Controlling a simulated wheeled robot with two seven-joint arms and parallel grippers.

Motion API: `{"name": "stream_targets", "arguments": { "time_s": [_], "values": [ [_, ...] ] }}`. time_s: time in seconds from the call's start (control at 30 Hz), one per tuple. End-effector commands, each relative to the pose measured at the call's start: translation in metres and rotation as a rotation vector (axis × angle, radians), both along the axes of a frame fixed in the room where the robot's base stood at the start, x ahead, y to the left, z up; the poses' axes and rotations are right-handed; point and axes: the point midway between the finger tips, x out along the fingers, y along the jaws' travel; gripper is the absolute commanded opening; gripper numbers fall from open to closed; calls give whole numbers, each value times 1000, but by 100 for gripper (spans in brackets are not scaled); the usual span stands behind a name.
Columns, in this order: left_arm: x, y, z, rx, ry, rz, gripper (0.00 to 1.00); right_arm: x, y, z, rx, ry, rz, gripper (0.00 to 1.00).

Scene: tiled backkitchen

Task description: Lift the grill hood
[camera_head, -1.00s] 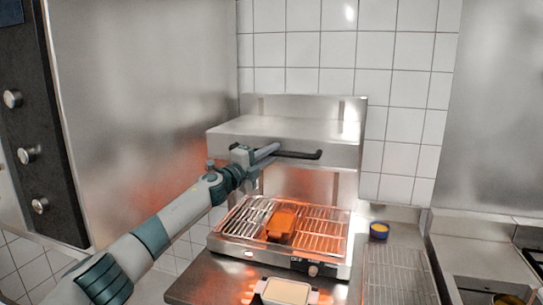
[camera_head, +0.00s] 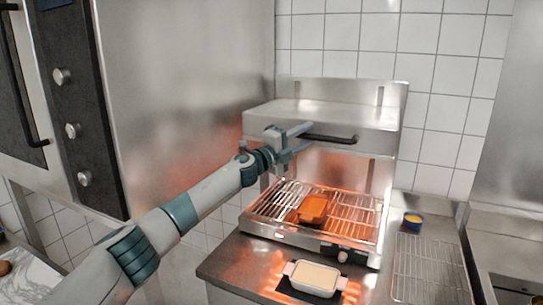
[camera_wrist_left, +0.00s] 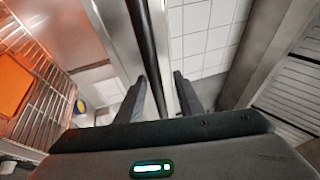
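The grill hood (camera_head: 325,112) is a steel box raised above the grill (camera_head: 262,222), with a clear gap between them. A black bar handle (camera_head: 335,139) runs along its front. My left gripper (camera_head: 307,137) is at the left part of this handle. In the left wrist view, the left gripper (camera_wrist_left: 160,80) has its two fingers apart, with the dark handle bar (camera_wrist_left: 146,45) running between them. I cannot tell whether either finger touches the bar. An orange dish (camera_head: 313,209) sits on the glowing grill rack. My right gripper is out of view.
A white dish (camera_head: 315,278) stands on the counter in front of the grill. A small blue bowl (camera_head: 413,220) and a wire rack (camera_head: 430,268) are to its right. A tall steel cabinet (camera_head: 180,90) stands close on the left.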

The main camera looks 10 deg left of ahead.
Motion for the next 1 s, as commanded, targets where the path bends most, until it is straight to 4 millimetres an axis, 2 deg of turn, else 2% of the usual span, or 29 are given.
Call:
{"name": "stream_targets", "arguments": {
  "time_s": [0.37,1.0],
  "values": [
    [-35,30,-11,2,1,0,34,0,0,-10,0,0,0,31],
    [-110,94,-28,0,0,-1,34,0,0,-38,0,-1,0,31]
  ]
}}
